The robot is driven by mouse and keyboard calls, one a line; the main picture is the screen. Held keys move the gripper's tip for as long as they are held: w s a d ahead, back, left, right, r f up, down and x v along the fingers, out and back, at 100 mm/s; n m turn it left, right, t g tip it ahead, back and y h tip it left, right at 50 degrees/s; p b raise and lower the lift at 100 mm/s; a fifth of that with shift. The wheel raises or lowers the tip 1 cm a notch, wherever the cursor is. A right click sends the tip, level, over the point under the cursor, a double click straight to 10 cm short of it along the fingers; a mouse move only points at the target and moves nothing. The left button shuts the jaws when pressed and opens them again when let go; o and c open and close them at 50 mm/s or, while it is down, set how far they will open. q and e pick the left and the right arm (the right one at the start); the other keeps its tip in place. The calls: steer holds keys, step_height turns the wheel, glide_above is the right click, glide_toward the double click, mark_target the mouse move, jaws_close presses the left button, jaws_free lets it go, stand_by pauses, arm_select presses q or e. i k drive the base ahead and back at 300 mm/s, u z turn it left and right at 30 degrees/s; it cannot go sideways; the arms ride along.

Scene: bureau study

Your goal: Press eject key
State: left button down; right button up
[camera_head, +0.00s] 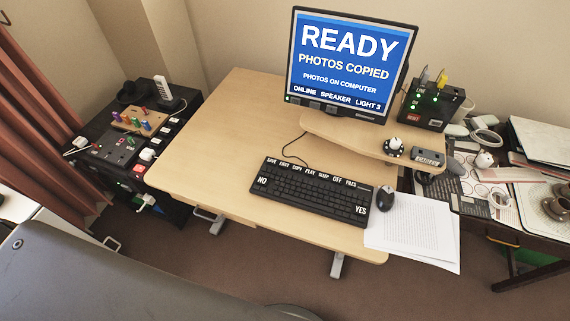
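The black keyboard (312,193) lies on the light wooden desk, with white labels along its top row. The second label from the left appears to read EJECT, and I take it as the eject key (285,164); the lettering is small. Large NO and YES keys sit at its left and right ends. The monitor (349,58) stands behind it with a blue screen reading "READY", "PHOTOS COPIED" and "PHOTOS ON COMPUTER", with "ONLINE SPEAKER LIGHT 3" below. Neither of my grippers shows in this view, and nothing covers the keyboard.
A mouse (385,198) and paper sheets (412,236) lie right of the keyboard. A raised shelf (345,133) carries a small round knob (394,146). The desk (215,145) is clear at left. A large grey surface (120,275) fills the lower left.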

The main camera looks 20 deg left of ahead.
mark_target(283, 164)
steer(key=z, duration=2.05)
steer(key=k, duration=0.85)
steer(key=u, duration=0.65)
